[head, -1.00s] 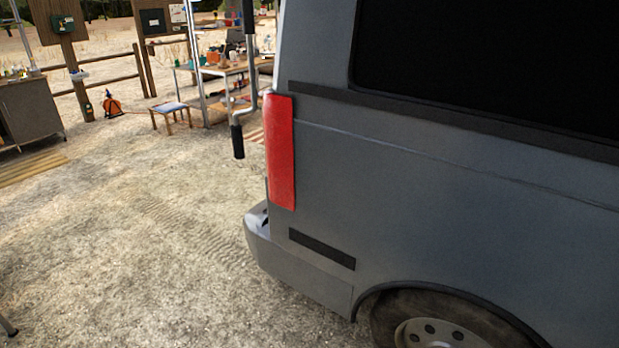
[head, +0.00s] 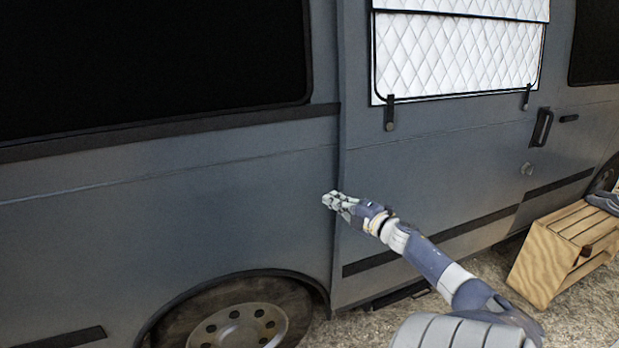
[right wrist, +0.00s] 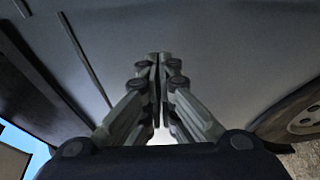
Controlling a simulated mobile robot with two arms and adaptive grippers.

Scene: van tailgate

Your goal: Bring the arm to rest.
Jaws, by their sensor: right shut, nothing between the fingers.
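My right gripper (head: 333,201) shows in the middle of the head view, with my arm stretched out from the lower right. It is shut and empty in front of the van's grey side (head: 180,200). In the right wrist view the two fingers (right wrist: 160,62) meet, with the van's panel (right wrist: 230,50) beyond them. I cannot tell how wide the gap to the panel is. My left gripper is out of view.
The van's wheel (head: 235,325) is at the lower left. A quilted white window cover (head: 460,60) and a door handle (head: 541,127) are on the van's side. A wooden crate (head: 540,262) stands on the gravel at the right. Gravel ground (head: 360,332) shows below the van.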

